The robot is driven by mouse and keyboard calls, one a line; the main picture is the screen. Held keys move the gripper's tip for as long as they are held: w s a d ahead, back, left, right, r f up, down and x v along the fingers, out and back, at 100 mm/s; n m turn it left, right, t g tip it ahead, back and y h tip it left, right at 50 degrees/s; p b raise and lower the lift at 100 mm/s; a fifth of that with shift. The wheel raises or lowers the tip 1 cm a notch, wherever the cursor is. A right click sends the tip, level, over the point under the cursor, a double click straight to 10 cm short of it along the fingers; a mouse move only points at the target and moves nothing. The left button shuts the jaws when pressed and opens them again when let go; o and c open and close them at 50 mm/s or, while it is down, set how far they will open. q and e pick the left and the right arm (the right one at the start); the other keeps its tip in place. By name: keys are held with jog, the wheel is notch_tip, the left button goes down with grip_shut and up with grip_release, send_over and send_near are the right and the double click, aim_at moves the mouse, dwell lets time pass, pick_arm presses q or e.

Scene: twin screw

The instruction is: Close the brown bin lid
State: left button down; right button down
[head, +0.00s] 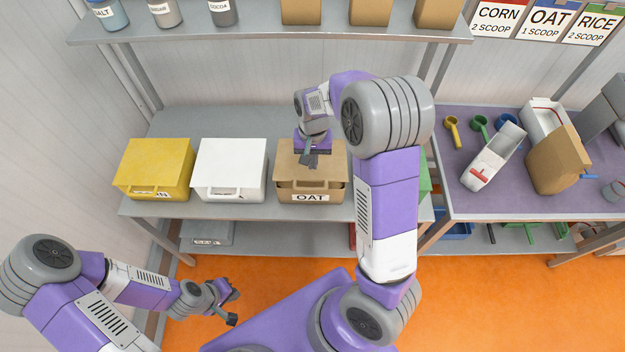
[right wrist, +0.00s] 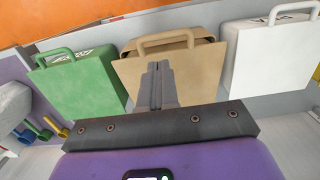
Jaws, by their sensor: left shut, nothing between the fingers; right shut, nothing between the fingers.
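The brown bin (head: 311,196) with the OAT label stands on the middle shelf. Its brown lid (head: 333,158) lies over the top, and a narrow dark gap shows under its front edge. In the right wrist view the lid (right wrist: 129,76) with its loop handle also sits a little apart from the bin's rim. My right gripper (head: 311,161) is shut and empty, over the lid, with its fingertips (right wrist: 157,68) pointing at it. Whether they touch the lid I cannot tell. My left gripper (head: 233,308) is shut and empty, low at the left over the orange floor.
A white bin (head: 230,168) and a yellow bin (head: 155,168) stand left of the brown one. A green bin (right wrist: 83,84) is on its other side, mostly behind my right arm. An upper shelf (head: 270,35) with jars and boxes hangs above. A purple table (head: 470,190) with scoops is at right.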

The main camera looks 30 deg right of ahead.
aim_at(312, 188)
jog(key=f, duration=1)
jog(key=shift+s+a, duration=0.2)
jog(key=shift+s, duration=0.1)
